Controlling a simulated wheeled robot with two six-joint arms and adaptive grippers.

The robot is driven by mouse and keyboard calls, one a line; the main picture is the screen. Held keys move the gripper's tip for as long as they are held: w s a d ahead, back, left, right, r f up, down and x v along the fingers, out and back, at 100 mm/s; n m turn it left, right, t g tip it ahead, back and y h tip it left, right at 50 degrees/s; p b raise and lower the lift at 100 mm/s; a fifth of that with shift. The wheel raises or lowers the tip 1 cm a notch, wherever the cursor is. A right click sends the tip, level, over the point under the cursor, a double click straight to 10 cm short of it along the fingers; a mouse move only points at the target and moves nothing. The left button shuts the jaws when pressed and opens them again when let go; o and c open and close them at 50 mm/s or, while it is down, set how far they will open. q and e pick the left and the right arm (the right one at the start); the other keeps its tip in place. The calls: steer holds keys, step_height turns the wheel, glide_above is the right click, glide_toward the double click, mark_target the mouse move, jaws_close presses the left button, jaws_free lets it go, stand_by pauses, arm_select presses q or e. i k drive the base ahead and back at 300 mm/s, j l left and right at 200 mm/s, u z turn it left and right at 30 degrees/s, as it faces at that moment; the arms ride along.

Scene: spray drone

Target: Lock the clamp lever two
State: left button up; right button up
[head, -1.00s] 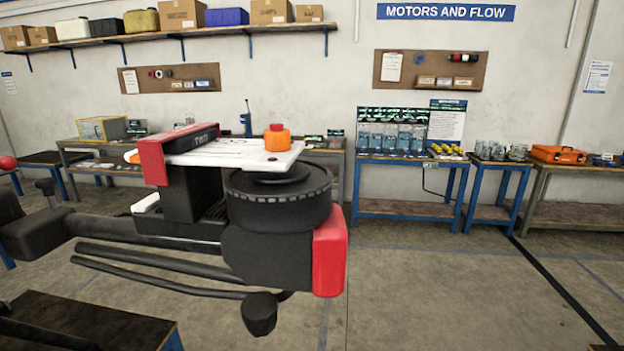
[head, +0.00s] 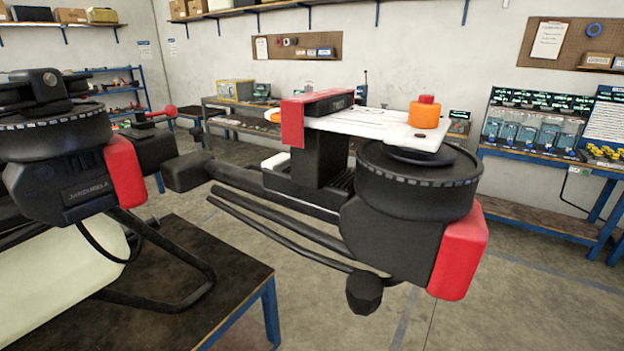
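A drone arm (head: 285,203) with a large black motor (head: 420,185) and a red end cap (head: 461,255) fills the middle of the head view. Above it a black block marked TWO (head: 329,102) with a red bracket (head: 292,122) sits on a white plate (head: 370,122). An orange knob (head: 425,114) stands on the plate's right end. A red lever with a ball end (head: 168,110) sticks out rightward by a black block (head: 152,147) at left. I cannot tell which part is clamp lever two or its state. Neither gripper is in view.
Another drone motor (head: 58,135) with a red cap and a pale tank (head: 60,285) are at left over a dark, blue-framed bench (head: 225,265). Workbenches (head: 545,215) line the back wall. The floor at lower right is clear.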

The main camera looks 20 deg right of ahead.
mark_target(170, 110)
steer(key=l+u, duration=0.4)
steer(key=l, duration=0.2)
steer(key=l+u, duration=0.4)
steer(key=l, duration=0.2)
steer(key=k+l+u, duration=0.2)
steer(key=l+u, duration=0.2)
steer(key=l, duration=0.15)
steer(key=k+l, duration=0.15)
steer(key=l, duration=0.25)
steer(key=k+l, duration=0.15)
steer(key=l, duration=0.25)
steer(key=i+l+u, duration=0.1)
steer(key=l, duration=0.35)
steer(key=i+l+u, duration=0.1)
steer(key=i+l, duration=0.25)
steer(key=l, duration=0.15)
steer(key=i+l+u, duration=0.1)
steer(key=l, duration=0.4)
steer(key=i+l+u, duration=0.1)
steer(key=i+l, duration=0.15)
steer(key=l, duration=0.25)
steer(key=i+l+u, duration=0.1)
steer(key=l, duration=0.4)
steer(key=i+l+u, duration=0.1)
steer(key=l, duration=0.45)
steer(key=i+l+u, duration=0.15)
steer(key=l, duration=0.35)
steer(key=i+l+u, duration=0.1)
steer(key=l, duration=0.45)
